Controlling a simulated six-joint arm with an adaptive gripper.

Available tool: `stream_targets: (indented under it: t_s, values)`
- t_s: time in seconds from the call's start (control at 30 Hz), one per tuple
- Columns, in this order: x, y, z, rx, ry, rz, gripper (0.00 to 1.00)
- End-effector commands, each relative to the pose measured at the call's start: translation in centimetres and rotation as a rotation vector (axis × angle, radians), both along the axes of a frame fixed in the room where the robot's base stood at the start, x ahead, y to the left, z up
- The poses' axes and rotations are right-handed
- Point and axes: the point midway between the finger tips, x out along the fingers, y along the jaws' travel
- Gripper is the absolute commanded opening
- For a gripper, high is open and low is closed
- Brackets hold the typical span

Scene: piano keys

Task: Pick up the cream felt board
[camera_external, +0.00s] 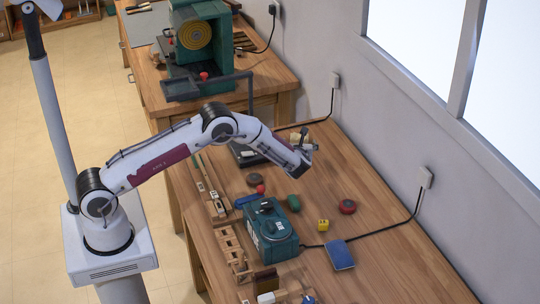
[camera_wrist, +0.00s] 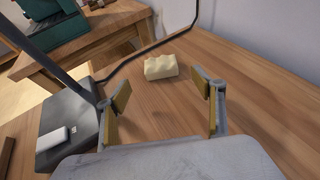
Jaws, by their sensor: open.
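A cream block with a wavy, bumpy top (camera_wrist: 160,67) lies on the wooden bench in the wrist view; it is the only cream thing there and matches the felt board by colour. My gripper (camera_wrist: 160,92) is open, with its tan-padded fingers wide apart. The block lies beyond the fingertips, roughly centred between them, with bare wood in between. Nothing is held. In the external view my gripper (camera_external: 306,158) hangs over the far part of the bench, and the cream block is mostly hidden there by the gripper.
A dark grey device (camera_wrist: 62,128) with an upright bar stands left of my gripper. A black cable (camera_wrist: 150,48) runs behind the block to the wall. Wood right of the block is clear.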

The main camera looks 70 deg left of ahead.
Motion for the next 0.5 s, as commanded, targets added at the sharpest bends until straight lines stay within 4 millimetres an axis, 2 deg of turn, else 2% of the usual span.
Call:
stream_targets:
  t_s: [0.2,0.5]
  values:
    - [0.1,0.2,-0.1,0.0,0.001,0.0,0.68]
    - [0.9,1.9,-0.9,0.0,0.0,-0.001,0.68]
